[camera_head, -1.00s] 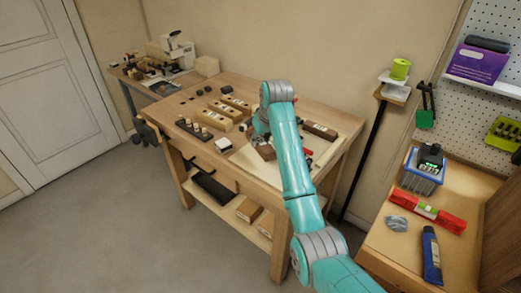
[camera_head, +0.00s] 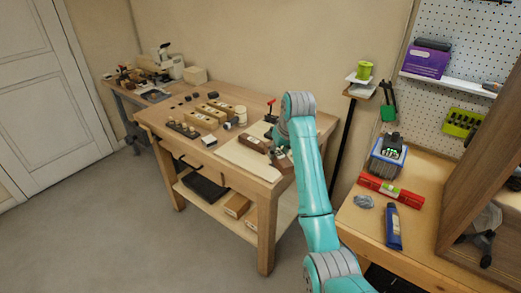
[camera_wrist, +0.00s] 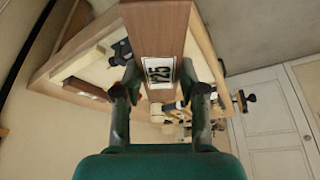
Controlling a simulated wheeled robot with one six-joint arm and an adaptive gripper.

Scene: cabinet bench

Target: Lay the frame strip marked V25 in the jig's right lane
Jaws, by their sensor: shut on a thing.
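My gripper (camera_wrist: 160,86) is shut on a brown wooden strip (camera_wrist: 157,25) with a white label reading V25 (camera_wrist: 159,72). In the wrist view the strip runs between the two fingers and up out of the frame. In the head view my gripper is over the right part of the bench, and a brown piece (camera_head: 283,163) shows just below it. Another brown strip (camera_head: 251,143) lies on a pale board (camera_head: 240,158) to the left. A red-handled clamp (camera_head: 270,106) stands behind. I cannot make out the jig's lanes; my arm hides part of this area.
Wooden blocks (camera_head: 200,119), a rack of small pegs (camera_head: 183,130) and a pale cylinder (camera_head: 241,115) stand on the bench (camera_head: 165,108). A side bench at right holds a red level (camera_head: 390,189) and a blue tube (camera_head: 393,228). A lamp-like stand (camera_head: 342,150) rises behind my arm.

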